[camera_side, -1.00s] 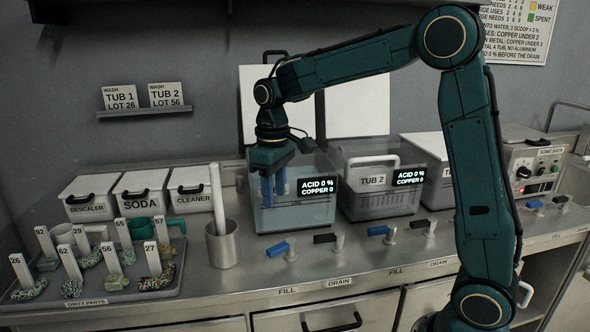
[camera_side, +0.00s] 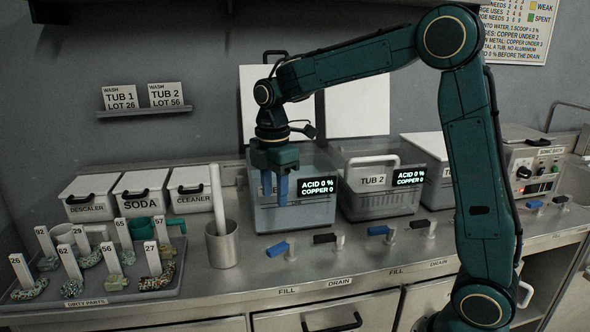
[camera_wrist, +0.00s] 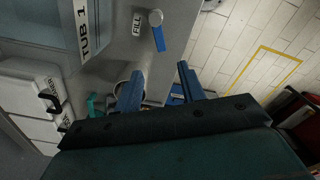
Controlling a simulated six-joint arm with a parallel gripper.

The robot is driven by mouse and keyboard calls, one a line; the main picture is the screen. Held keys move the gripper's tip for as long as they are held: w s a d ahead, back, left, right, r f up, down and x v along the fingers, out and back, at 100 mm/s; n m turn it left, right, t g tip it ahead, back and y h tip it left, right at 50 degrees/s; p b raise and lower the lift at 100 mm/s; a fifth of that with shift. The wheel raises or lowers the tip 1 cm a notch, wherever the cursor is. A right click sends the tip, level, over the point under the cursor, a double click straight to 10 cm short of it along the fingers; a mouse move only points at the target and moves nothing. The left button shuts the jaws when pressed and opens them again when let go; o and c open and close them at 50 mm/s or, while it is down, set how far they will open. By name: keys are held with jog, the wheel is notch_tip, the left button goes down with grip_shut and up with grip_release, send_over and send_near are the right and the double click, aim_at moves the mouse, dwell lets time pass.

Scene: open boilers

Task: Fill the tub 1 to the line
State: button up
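Tub 1 (camera_side: 291,219) is a clear tub on the steel counter. Its display reads acid 0 % and copper 0. Its lower part looks bluish, but I cannot make out the liquid level or the line. Its labelled side shows at the upper left of the wrist view (camera_wrist: 65,35). The blue fill lever (camera_side: 277,249) stands in front of the tub, and it also shows beside the FILL label in the wrist view (camera_wrist: 158,38). My gripper (camera_side: 275,200) points down, its blue fingers overlapping tub 1 in the side view. The fingers (camera_wrist: 158,88) are apart with nothing between them.
A black drain lever (camera_side: 325,238) sits right of the fill lever. Tub 2 (camera_side: 378,203) is to the right. A metal beaker (camera_side: 222,246) with a white rod stands left of tub 1. A tray of tagged dirty parts (camera_side: 140,289) lies at the left.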

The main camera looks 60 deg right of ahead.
aim_at(276, 247)
jog(key=shift+f, duration=0.15)
notch_tip(276, 247, down, 14)
jog(key=shift+r, duration=0.2)
dwell(0.6)
grip_shut()
